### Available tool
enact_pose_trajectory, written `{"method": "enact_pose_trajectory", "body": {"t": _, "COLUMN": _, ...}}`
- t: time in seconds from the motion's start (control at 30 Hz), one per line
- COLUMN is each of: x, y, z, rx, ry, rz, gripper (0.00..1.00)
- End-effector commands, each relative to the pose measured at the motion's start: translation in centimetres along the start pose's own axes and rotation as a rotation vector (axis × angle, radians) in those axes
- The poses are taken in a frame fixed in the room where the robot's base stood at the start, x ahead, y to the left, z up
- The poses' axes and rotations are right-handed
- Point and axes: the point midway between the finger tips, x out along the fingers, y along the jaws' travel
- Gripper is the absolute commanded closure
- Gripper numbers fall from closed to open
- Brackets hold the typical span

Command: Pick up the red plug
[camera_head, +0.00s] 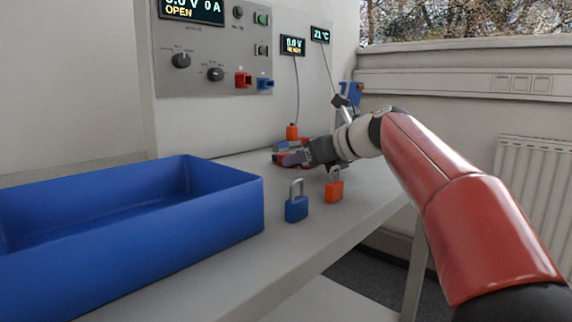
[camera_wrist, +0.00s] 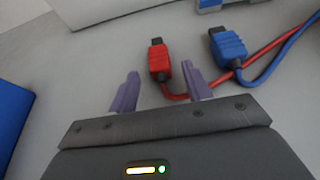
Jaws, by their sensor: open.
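The red plug (camera_wrist: 160,61) lies on the table in the wrist view, its dark tip pointing away and its red cable curving to the right. My gripper (camera_wrist: 161,80) is open, and the plug shows between its two purple fingers, nearer the right one. I cannot tell whether the fingers are at the plug's height. In the head view my gripper (camera_head: 282,158) is low over the bench, and the plug cannot be made out clearly there.
A blue plug (camera_wrist: 228,45) with a blue cable lies to the right of the red plug. A blue bin (camera_head: 225,205) stands on the bench (camera_head: 240,265) at left. A blue padlock (camera_head: 296,208) and an orange padlock (camera_head: 334,190) stand in front of my arm. The cycler panel (camera_head: 205,55) is behind.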

Motion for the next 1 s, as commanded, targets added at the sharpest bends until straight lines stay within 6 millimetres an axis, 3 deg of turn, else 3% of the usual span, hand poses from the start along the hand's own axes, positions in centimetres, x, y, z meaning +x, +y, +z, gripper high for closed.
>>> {"method": "enact_pose_trajectory", "body": {"t": 0.1, "x": 1.59, "y": 0.0, "z": -0.06, "rx": -0.001, "ry": 0.001, "rz": 0.001, "gripper": 0.51}}
{"method": "enact_pose_trajectory", "body": {"t": 0.33, "x": 1.78, "y": -0.02, "z": 0.03, "rx": -0.001, "ry": 0.0, "rz": -0.001, "gripper": 0.51}}
{"method": "enact_pose_trajectory", "body": {"t": 0.7, "x": 1.75, "y": -0.01, "z": 0.04, "rx": -0.001, "ry": 0.0, "rz": -0.001, "gripper": 0.97}}
{"method": "enact_pose_trajectory", "body": {"t": 1.0, "x": 1.64, "y": -0.02, "z": 0.26, "rx": -0.001, "ry": 0.0, "rz": -0.001, "gripper": 0.97}}
